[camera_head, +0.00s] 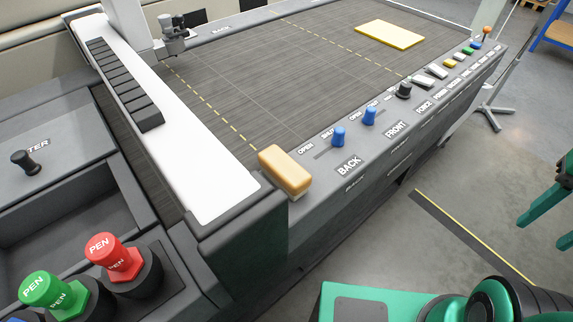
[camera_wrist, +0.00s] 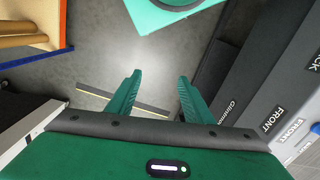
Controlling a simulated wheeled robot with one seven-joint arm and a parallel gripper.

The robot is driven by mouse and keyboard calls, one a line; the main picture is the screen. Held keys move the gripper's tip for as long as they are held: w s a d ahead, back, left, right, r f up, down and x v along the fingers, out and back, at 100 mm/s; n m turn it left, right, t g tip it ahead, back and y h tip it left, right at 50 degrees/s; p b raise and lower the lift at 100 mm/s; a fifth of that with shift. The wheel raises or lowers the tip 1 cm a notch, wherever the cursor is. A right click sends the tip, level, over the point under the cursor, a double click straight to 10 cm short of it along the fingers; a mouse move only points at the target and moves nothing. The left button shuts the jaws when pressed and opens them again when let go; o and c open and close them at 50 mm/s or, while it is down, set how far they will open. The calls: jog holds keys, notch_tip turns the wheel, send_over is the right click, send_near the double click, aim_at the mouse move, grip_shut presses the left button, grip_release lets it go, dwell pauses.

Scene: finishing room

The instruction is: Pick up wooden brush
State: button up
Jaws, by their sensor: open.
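A light tan, rounded wooden block (camera_head: 285,172), which looks like the wooden brush, rests on the near corner of the grey machine table, beside the panel edge. No bristles show from here. It is not in the wrist view. My gripper (camera_wrist: 156,88) is open and empty in the wrist view, with its two green fingers apart above the grey floor. In the head view green fingers show at the right edge, well to the right of the block and away from the table.
Blue knobs (camera_head: 339,137) and labels line the front panel (camera_head: 394,133) right of the block. Red (camera_head: 116,258) and green (camera_head: 48,290) pen caps stand at lower left. A yellow pad (camera_head: 389,35) lies on the table bed. A white beam (camera_head: 190,150) runs along the left side.

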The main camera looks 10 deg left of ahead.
jog(key=o, duration=0.5)
jog(key=shift+s+a+r+n, duration=0.15)
jog(key=shift+a+r+n, duration=0.15)
jog(key=shift+r, duration=0.15)
jog(key=o, duration=0.7)
jog(key=w+a+r+n, duration=0.3)
jog(key=w+a+n, duration=0.2)
jog(key=w+n, duration=0.1)
jog(key=shift+w+a+n, duration=0.25)
jog(key=shift+w+n, duration=0.05)
jog(key=shift+w, duration=0.3)
jog(key=w+a+r+n, duration=0.3)
jog(key=w+a+n, duration=0.3)
jog(key=a+n, duration=0.45)
jog(key=n, duration=1.6)
send_near(284, 164)
jog(key=shift+a+f+n, duration=0.2)
jog(key=shift+a+n, duration=0.05)
jog(key=shift+a, duration=0.1)
notch_tip(284, 164, down, 5)
jog(key=shift+d+r, duration=0.1)
jog(key=shift+d+f, duration=0.15)
jog(key=shift+f, duration=1.15)
jog(key=shift+d+f, duration=0.1)
jog(key=shift+f, duration=1.2)
